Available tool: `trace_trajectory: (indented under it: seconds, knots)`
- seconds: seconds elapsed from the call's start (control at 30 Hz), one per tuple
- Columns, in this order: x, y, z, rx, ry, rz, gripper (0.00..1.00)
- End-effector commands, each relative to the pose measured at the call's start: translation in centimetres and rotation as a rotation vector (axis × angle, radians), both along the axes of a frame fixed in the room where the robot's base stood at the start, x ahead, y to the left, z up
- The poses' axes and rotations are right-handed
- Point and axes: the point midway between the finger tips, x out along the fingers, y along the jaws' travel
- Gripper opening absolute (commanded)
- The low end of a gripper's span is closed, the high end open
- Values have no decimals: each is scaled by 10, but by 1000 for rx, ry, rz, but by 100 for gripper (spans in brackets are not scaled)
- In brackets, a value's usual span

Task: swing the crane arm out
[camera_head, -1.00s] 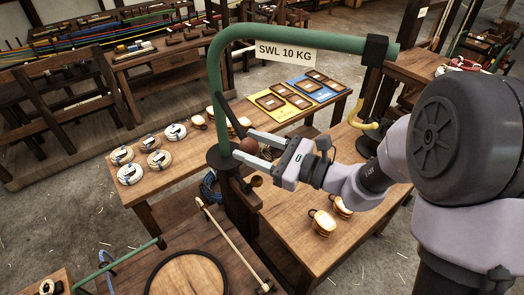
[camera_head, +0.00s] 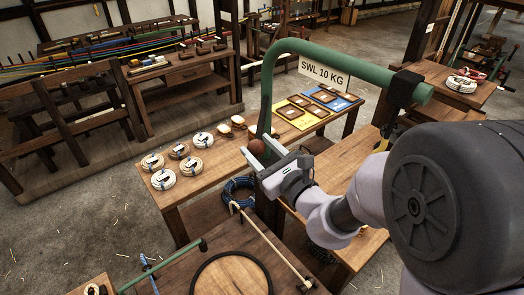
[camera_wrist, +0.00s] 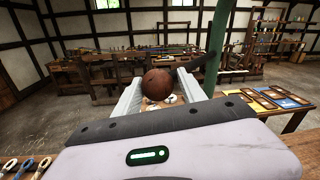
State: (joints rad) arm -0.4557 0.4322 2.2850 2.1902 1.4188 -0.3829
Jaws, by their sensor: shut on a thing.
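The crane arm (camera_head: 340,62) is a bent green tube with a tag reading SWL 10 KG. It rises on an upright post and reaches right to a black collar (camera_head: 404,88) at its outer end. A dark lever with a round brown knob (camera_wrist: 158,82) juts from the post (camera_wrist: 217,45). In the head view my gripper (camera_head: 258,150) is at the post, shut on the knob (camera_head: 257,147). In the wrist view the knob sits between both fingers. A yellow hook (camera_head: 383,144) hangs below the collar, partly hidden by my arm.
A bench with rope coils (camera_head: 163,179) and yellow and blue trays (camera_head: 290,112) stands behind the post. Another bench (camera_head: 350,160) lies under the crane arm. A table with a dark hoop (camera_head: 230,258) is in front. Open floor shows at the left.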

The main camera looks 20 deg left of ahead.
Motion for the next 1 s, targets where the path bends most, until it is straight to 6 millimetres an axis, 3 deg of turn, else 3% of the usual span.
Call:
trace_trajectory:
  seconds: [0.37, 0.4, 0.43, 0.77, 0.87, 1.0]
  knots:
    - [4, 0, 6, 12, -9, -9, 0]
    - [4, 0, 7, 12, -9, -9, 56]
    - [4, -1, 6, 12, -9, -9, 62]
    - [1, -2, 3, 6, -4, -6, 62]
    - [-5, -12, 2, 5, -3, -8, 62]
    - [-23, -38, 2, 5, -3, -10, 62]
